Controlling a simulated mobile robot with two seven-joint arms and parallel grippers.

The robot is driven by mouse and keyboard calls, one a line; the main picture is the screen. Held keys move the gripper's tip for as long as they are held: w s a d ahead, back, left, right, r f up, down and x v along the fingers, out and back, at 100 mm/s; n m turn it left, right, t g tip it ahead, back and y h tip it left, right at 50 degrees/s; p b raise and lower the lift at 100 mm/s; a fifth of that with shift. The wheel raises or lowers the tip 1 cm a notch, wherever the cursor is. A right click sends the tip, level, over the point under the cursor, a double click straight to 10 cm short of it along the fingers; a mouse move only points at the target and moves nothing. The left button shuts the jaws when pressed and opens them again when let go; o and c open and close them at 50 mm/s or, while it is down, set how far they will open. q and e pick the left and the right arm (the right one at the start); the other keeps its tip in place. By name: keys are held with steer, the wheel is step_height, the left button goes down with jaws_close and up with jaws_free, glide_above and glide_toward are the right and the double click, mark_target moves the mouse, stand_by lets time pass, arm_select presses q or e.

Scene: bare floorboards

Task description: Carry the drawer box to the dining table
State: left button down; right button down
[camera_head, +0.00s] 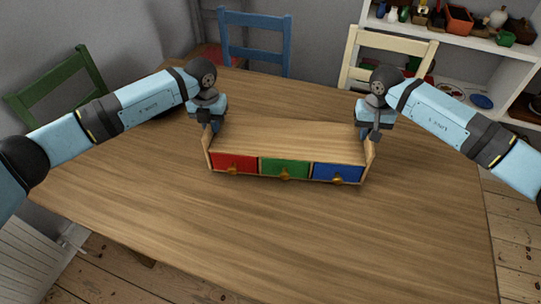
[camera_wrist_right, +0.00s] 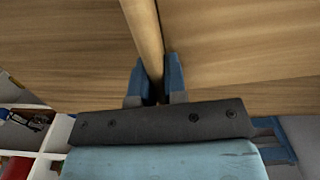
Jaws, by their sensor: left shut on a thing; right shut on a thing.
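The drawer box (camera_head: 290,140) is a light wooden box with red, green and blue drawer fronts, each with a small knob. In the head view it is over the middle of the dining table (camera_head: 250,225); I cannot tell whether its underside touches the tabletop. My left gripper (camera_head: 208,127) is shut on the box's left end panel. My right gripper (camera_head: 372,135) is shut on the right end panel. In the right wrist view the blue fingers (camera_wrist_right: 153,85) close on both sides of the panel's edge (camera_wrist_right: 146,40).
A blue chair (camera_head: 257,45) and a cream chair (camera_head: 390,48) stand behind the table, and a green chair (camera_head: 62,82) at the left. A white shelf (camera_head: 465,65) with many small items is at the back right. The tabletop in front of the box is clear.

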arm_select(q)
steer(key=shift+f+b, duration=0.5)
steer(key=shift+f, duration=0.15)
arm_select(e)
steer(key=shift+f, duration=0.65)
arm_select(q)
steer(key=c, duration=1.2)
jaws_free()
arm_select(e)
steer(key=c, duration=1.2)
jaws_free()
arm_select(q)
steer(key=shift+o, duration=0.2)
arm_select(e)
steer(key=shift+o, duration=0.2)
arm_select(q)
step_height(320, 180, up, 12)
arm_select(e)
step_height(320, 180, up, 12)
steer(key=shift+r, duration=0.1)
arm_select(q)
steer(key=shift+s, duration=0.1)
arm_select(e)
steer(key=shift+s, duration=0.1)
